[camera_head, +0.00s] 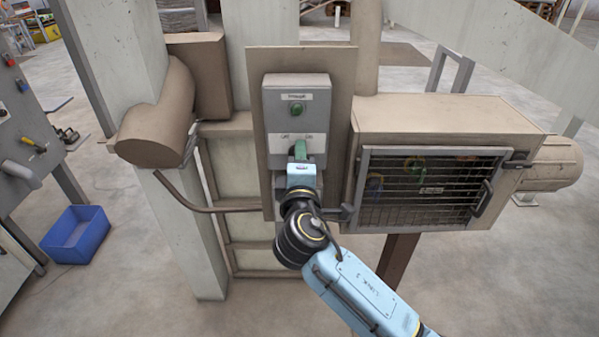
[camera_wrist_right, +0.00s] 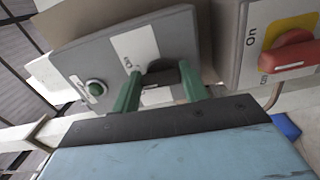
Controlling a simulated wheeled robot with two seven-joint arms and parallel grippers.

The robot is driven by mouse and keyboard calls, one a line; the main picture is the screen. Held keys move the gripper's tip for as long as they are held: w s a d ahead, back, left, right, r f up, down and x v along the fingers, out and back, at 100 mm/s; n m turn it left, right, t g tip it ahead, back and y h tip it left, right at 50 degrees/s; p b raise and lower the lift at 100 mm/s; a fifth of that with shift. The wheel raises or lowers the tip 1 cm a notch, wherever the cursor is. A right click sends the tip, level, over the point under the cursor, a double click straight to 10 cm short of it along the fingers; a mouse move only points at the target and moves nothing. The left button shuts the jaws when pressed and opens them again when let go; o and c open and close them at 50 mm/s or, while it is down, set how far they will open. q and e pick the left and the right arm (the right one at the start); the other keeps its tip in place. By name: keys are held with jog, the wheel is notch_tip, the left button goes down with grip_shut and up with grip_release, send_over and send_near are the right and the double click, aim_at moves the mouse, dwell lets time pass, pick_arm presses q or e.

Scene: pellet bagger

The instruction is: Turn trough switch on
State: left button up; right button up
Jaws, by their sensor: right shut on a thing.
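The grey trough switch box (camera_head: 269,106) is on a tan upright panel, with a label that seems to read "Trough" and a green round lamp or button (camera_head: 297,108). White Off and On labels sit lower on it. It also fills the upper middle of the right wrist view (camera_wrist_right: 75,68). My right gripper (camera_head: 306,150) is at the lower part of the box. In the wrist view its green fingers (camera_wrist_right: 160,90) are shut on the dark switch knob (camera_wrist_right: 165,74), one on each side. The knob's exact angle is partly hidden. My left gripper is not in view.
A tan cabinet with a mesh door (camera_head: 430,188) stands close right of the switch. A curved pipe (camera_head: 225,208) runs at left. A blue bin (camera_head: 77,234) is on the floor. A red handle on a yellow plate (camera_wrist_right: 292,55) is at the wrist view's right.

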jog(key=shift+f+m+b, duration=0.2)
jog(key=shift+m+b, duration=1.7)
jog(key=shift+m, duration=0.8)
jog(key=o, duration=1)
jog(key=s+b, duration=0.1)
jog(key=s, duration=1.2)
jog(key=shift+s+b, duration=0.25)
jog(key=shift+b, duration=0.05)
